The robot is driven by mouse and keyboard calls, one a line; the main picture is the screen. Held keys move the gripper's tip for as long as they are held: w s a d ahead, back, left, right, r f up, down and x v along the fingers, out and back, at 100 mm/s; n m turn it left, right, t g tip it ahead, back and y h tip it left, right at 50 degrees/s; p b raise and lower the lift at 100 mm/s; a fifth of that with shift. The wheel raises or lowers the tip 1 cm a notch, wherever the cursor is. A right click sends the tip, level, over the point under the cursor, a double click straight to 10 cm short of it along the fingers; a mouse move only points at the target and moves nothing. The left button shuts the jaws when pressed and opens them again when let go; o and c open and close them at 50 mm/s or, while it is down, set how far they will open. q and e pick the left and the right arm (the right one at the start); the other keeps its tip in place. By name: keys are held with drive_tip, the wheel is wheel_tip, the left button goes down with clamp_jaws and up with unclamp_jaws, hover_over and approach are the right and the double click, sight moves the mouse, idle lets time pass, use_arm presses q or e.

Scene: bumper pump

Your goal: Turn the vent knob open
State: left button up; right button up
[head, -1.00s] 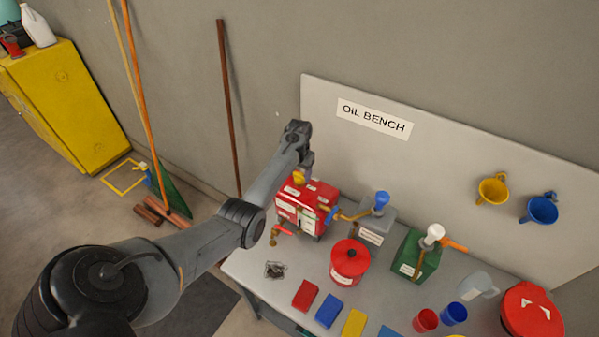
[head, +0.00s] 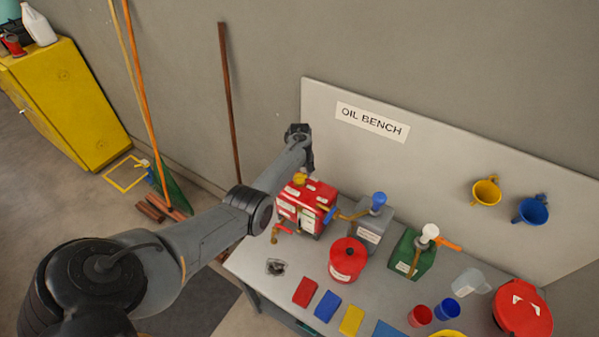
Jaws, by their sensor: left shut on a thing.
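The red oil can (head: 318,192) with white labels and a brass tap stands at the back left of the bench. A yellow knob or cap (head: 299,179) shows on its top. My left gripper (head: 308,168) points down at the top of this can, just beside the yellow part, and is shut on what seems to be the vent knob. The fingertips are small and partly hidden by my wrist, so the grip and the knob's angle do not show clearly. My right gripper is out of view.
Grey (head: 372,228) and green (head: 413,258) pump cans stand right of the red can. A round red container (head: 347,259) stands in front of them. Coloured blocks, cups and a jug occupy the front and right. Two funnels hang on the back panel.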

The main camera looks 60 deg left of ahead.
sight(299, 175)
use_arm(q)
drive_tip(key=shift+n, duration=0.6)
drive_tip(key=o, duration=1.1)
drive_tip(key=shift+c, duration=0.2)
drive_tip(key=shift+r, duration=0.65)
wheel_tip(299, 175, up, 10)
drive_tip(key=shift+f, duration=0.25)
